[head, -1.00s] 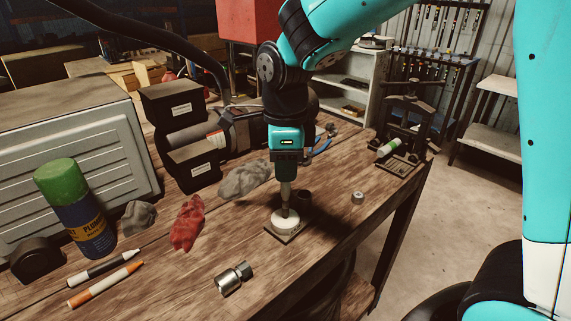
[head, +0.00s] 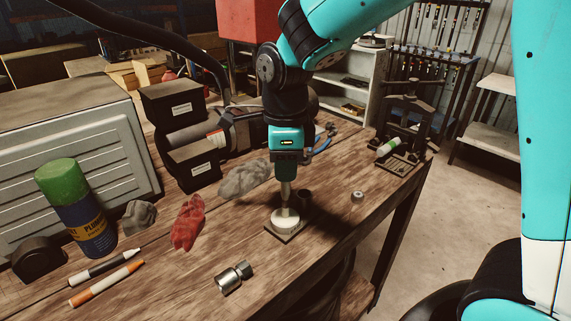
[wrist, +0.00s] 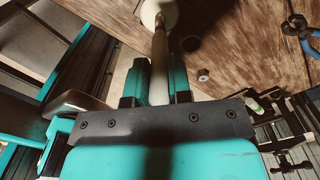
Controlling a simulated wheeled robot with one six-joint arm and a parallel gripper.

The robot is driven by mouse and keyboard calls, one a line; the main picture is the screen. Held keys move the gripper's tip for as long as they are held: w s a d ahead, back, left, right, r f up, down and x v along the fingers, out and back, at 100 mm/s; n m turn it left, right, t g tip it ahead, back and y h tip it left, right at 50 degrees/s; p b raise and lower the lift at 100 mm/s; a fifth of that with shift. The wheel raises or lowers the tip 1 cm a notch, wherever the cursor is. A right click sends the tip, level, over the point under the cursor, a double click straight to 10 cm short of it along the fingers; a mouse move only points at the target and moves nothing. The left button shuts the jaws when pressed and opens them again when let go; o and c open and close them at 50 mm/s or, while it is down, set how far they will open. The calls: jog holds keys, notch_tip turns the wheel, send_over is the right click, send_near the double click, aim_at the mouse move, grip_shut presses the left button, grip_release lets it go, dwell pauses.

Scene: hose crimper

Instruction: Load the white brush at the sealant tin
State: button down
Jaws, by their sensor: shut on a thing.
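The brush (wrist: 157,85) has a pale handle and stands nearly upright in my gripper (head: 285,165). My gripper is shut on the handle; its two teal fingers also show in the wrist view (wrist: 158,75). The sealant tin (head: 284,223) is a low, round, whitish tin on a dark square pad (head: 275,234) on the bench. The brush's lower end reaches down to the tin's top, and its tip is hidden there. In the wrist view the tin (wrist: 164,8) is cut by the top edge.
On the wooden bench (head: 325,245), a metal fitting (head: 234,277) lies in front and a small ring (head: 357,196) to the right. A grey rag (head: 245,178), a red rag (head: 188,223), markers (head: 106,284) and a spray can (head: 82,215) are left. Black boxes (head: 193,165) stand behind.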

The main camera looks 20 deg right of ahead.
dwell(0.3)
notch_tip(320, 180, up, 7)
jog(key=p, duration=0.6)
jog(key=shift+p, duration=0.4)
jog(key=shift+s, duration=0.1)
